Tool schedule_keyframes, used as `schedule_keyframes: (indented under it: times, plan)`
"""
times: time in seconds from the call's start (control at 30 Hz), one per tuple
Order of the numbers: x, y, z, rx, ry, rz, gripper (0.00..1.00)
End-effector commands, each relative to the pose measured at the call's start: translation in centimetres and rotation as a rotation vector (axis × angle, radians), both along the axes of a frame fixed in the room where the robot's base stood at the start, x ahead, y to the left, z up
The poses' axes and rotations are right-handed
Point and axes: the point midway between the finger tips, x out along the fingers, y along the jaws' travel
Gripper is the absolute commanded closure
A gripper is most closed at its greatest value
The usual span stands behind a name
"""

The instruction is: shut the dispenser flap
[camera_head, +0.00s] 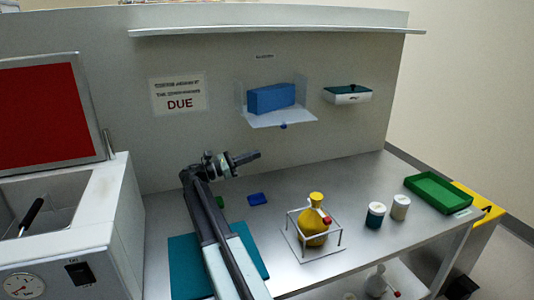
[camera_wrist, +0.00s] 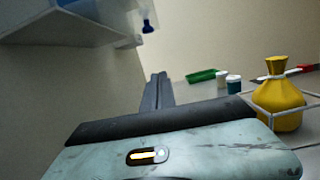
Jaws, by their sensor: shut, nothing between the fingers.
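The dispenser (camera_head: 242,92) is a clear box on the back wall with a blue block (camera_head: 270,98) inside. Its pale flap (camera_head: 283,117) is open, lying about level and sticking out from the box's lower front.
A white box with a green top (camera_head: 348,96) hangs on the wall to the right. The bench holds a yellow flask (camera_head: 312,222) in a wire frame, two jars (camera_head: 376,215), a green tray (camera_head: 438,192) and a blue item (camera_head: 257,199). A long shelf (camera_head: 280,30) runs above.

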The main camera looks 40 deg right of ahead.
Motion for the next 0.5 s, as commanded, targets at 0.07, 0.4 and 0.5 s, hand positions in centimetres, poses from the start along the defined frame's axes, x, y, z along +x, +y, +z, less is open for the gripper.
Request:
schedule_keyframes:
  times: [0.07,0.4,0.5]
  plan:
    - [0.2,-0.3,0.2,-0.019,0.032,-0.012,1.0]
    - [-1.0,-2.8,1.6,-0.021,0.036,-0.011,1.0]
    - [-1.8,-4.7,2.1,-0.02,0.036,-0.011,1.0]
